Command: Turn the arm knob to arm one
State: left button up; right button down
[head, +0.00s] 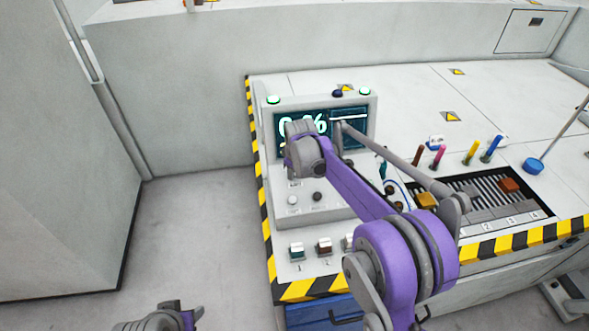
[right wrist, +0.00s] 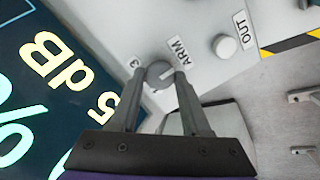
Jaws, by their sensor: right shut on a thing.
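The arm knob (right wrist: 160,73) is a small round grey knob with a light pointer line, on a pale panel beside a label reading ARM. A label with a 3 is on its other side. My right gripper (right wrist: 159,78) is shut on this knob, one finger on each side. In the head view my right arm reaches over the console, and its purple and grey links hide the fingertips and the arm knob. Part of my left arm (head: 165,318) shows at the bottom left edge, away from the console; its jaw state is not clear.
A lit display (right wrist: 50,90) borders the knob panel. A white knob (right wrist: 225,46) by an OUT label is close by. The console has small switches (head: 324,246), coloured pegs (head: 471,152) and a slotted tray (head: 480,195). Striped edging (head: 260,170) marks its border; open floor lies left.

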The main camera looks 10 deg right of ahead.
jog(key=shift+c, duration=1.8)
grip_release()
jog(key=shift+r, duration=0.1)
jog(key=v, duration=1)
jog(key=shift+r, duration=0.25)
jog(key=shift+s, duration=0.15)
jog(key=s+d+m, duration=0.2)
jog(key=s+m, duration=0.1)
jog(key=s, duration=0.7)
jog(key=s+d+m, duration=0.2)
jog(key=s, duration=0.7)
jog(key=s+f+m, duration=0.2)
jog(key=s+f, duration=0.2)
jog(key=s, duration=0.3)
jog(key=s+f+m+t, duration=0.1)
jog(key=s+f+m, duration=0.2)
jog(key=s+f, duration=0.2)
jog(key=s+d, duration=0.1)
jog(key=s, duration=0.2)
